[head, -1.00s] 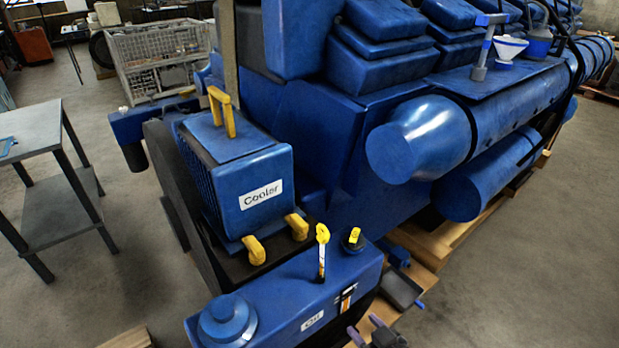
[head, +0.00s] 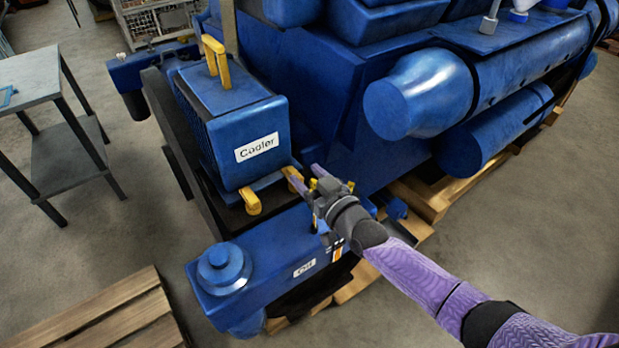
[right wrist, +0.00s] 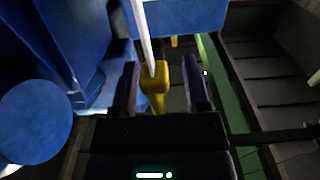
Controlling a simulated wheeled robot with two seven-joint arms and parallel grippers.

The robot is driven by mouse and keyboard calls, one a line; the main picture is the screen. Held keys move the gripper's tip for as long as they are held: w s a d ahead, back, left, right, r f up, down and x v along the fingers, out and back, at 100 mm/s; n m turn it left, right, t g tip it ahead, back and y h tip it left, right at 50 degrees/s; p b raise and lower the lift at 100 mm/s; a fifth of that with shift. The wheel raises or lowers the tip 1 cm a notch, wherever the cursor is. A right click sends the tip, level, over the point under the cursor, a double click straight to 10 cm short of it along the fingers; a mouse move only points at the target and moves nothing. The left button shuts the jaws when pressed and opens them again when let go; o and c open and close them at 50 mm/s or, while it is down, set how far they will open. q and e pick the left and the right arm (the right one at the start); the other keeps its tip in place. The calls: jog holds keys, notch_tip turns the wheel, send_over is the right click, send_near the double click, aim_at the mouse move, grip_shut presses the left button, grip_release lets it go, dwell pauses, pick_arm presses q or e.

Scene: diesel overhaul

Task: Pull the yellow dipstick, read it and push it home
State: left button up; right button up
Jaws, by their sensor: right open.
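The yellow dipstick handle (right wrist: 158,88) shows in the right wrist view, between the two fingers, with a pale shaft running up the picture from it. My right gripper (right wrist: 158,88) is open around it, and gaps show on both sides of the handle. In the head view my right gripper (head: 309,176) is over the blue oil tank (head: 262,250) and hides most of the dipstick. The tank bears a white oil label (head: 304,268). No reading can be made out on the shaft. My left gripper is not in view.
The blue cooler box (head: 230,120) with yellow handles (head: 251,200) stands just behind and left of the gripper. The engine's blue cylinder (head: 410,98) is to the right. A wooden pallet (head: 105,318) lies at front left. A grey table (head: 30,80) stands at left.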

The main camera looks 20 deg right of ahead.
grip_shut()
dwell(1.4)
